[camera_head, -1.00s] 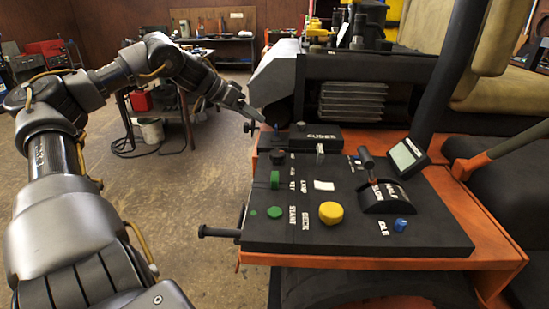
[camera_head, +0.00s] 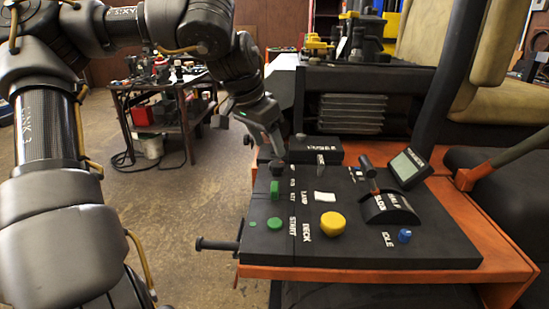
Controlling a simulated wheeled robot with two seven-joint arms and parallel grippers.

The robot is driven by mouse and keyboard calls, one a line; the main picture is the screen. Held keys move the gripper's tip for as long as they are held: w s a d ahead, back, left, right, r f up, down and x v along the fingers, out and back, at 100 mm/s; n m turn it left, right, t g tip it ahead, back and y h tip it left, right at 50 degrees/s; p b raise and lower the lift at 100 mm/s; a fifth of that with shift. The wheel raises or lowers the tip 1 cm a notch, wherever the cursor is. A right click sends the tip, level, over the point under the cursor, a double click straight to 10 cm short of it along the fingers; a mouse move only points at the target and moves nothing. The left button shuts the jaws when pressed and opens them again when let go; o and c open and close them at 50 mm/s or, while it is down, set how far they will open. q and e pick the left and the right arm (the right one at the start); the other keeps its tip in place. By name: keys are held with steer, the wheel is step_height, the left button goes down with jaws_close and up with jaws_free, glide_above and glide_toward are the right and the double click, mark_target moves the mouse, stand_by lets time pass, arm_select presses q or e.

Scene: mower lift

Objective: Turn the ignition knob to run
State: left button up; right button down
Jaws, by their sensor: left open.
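My left arm comes in from the left, and its gripper (camera_head: 277,148) hangs over the upper left of the black control panel (camera_head: 375,250), pointing down. It is open and empty. Its fingertips are above or just behind a dark round knob (camera_head: 277,167); I cannot tell if they touch. A green upright knob (camera_head: 275,189) stands just nearer, beside a label that seems to read KEY; it looks like the ignition knob. Its setting is too small to read. The flat green start button (camera_head: 275,223) is nearer still. My right gripper is not in view.
A yellow deck button (camera_head: 333,224), a throttle lever (camera_head: 368,165), a small screen (camera_head: 407,166) and a blue idle knob (camera_head: 404,236) share the panel. A black rod (camera_head: 217,244) sticks out left. A dark post (camera_head: 451,75) rises at right. A workbench (camera_head: 160,85) stands behind the arm.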

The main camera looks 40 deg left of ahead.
mark_target(276, 163)
arm_select(q)
steer(key=x, duration=0.6)
steer(key=shift+p, duration=0.3)
steer(key=c, duration=1)
